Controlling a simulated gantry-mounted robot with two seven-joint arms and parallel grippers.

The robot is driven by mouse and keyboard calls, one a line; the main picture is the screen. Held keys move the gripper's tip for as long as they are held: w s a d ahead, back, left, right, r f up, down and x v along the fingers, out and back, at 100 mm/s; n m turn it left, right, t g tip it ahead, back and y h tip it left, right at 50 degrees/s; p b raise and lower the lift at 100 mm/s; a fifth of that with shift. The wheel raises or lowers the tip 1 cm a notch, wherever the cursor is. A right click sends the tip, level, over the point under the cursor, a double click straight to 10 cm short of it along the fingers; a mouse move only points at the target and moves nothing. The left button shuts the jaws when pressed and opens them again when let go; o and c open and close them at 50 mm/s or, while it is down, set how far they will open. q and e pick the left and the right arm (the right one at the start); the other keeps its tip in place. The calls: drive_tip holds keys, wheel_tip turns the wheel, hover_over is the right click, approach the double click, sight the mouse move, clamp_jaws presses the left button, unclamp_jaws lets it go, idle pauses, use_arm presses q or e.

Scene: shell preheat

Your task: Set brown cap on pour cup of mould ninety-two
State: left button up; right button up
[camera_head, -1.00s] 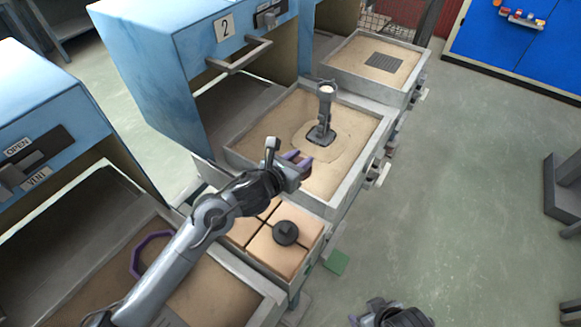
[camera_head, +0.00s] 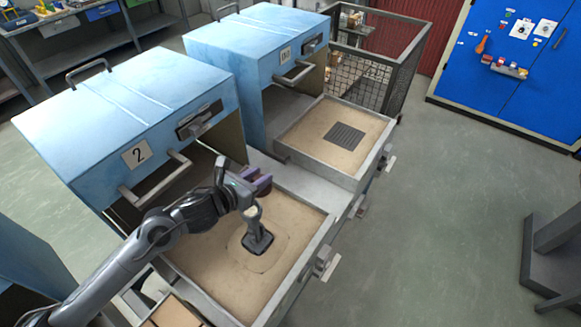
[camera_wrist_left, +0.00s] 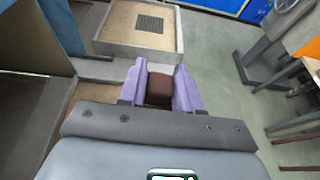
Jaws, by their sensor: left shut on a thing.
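My left gripper (camera_head: 262,184) has purple fingers and is shut on the brown cap (camera_head: 264,192). In the left wrist view, the cap (camera_wrist_left: 159,90) shows between the two purple fingers (camera_wrist_left: 160,88). The grey mould (camera_head: 257,241) stands on its dark square foot in the sand tray (camera_head: 310,258) of furnace 2. Its upper part and pour cup (camera_head: 253,212) are just below the gripper and partly hidden by it. I cannot tell whether cap and cup touch. No mould number is readable. My right gripper is out of view.
The blue furnace marked 2 (camera_head: 120,125) stands open to the left of the tray. A second blue furnace (camera_head: 255,45) and its sand tray with a dark grate (camera_head: 345,136) are behind. A wire-mesh cage (camera_head: 375,65) stands beyond.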

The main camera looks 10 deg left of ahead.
use_arm(q)
drive_tip(key=a, duration=0.1)
drive_tip(key=s+a+p, duration=0.1)
drive_tip(key=a+p, duration=0.1)
drive_tip(key=shift+s, duration=0.25)
drive_tip(key=shift+s+f, duration=0.1)
drive_tip(key=shift+f, duration=0.35)
drive_tip(key=shift+f+b, duration=1.5)
drive_tip(key=shift+f, duration=0.85)
drive_tip(key=shift+f+b, duration=1.1)
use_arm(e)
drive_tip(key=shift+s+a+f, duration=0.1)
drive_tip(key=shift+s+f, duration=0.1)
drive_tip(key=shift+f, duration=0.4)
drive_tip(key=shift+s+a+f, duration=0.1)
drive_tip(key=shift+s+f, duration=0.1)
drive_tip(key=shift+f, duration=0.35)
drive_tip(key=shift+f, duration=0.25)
use_arm(q)
drive_tip(key=o, duration=1.1)
